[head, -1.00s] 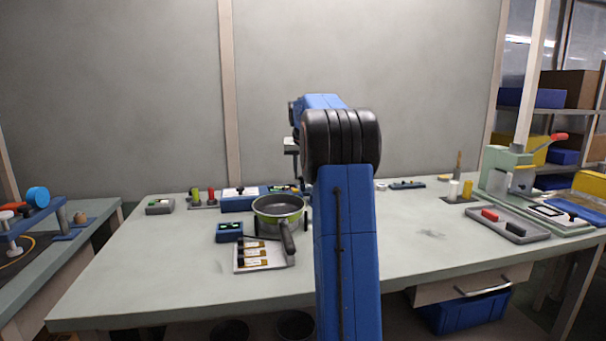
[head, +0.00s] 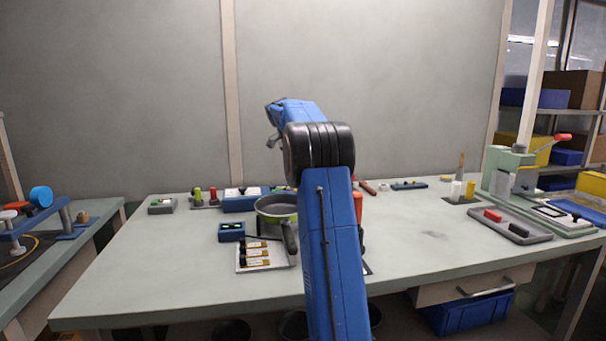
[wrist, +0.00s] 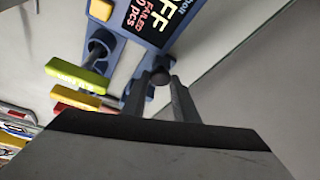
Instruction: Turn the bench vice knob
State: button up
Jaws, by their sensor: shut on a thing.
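My gripper (wrist: 160,88) shows in the wrist view with its two fingers close together on a small dark round piece (wrist: 160,75) at their tips. I cannot tell whether this piece is the vice knob or a loose part. In the head view my gripper (head: 271,141) is small, high in front of the wall, above the back of the bench. No bench vice can be made out clearly. An orange upright part (head: 358,206) shows just right of my arm, and my arm hides what is around it.
A pan (head: 276,213), a tray of small bottles (head: 262,258) and a small blue box (head: 231,232) lie in front. The bench's front left is clear.

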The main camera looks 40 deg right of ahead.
jog(key=m, duration=0.2)
jog(key=m+g, duration=0.1)
jog(key=shift+w+m+y, duration=0.2)
jog(key=shift+m+y, duration=0.1)
jog(key=shift+m, duration=0.1)
jog(key=shift+w+d+m+g+y, duration=0.1)
jog(key=shift+m+g+y, duration=0.25)
jog(key=shift+m, duration=0.65)
jog(key=shift+d+m+g+y, duration=0.15)
jog(key=shift+m+g, duration=0.3)
jog(key=shift+m, duration=0.55)
jog(key=shift+a, duration=0.1)
jog(key=o, duration=1.1)
jog(key=shift+c, duration=0.2)
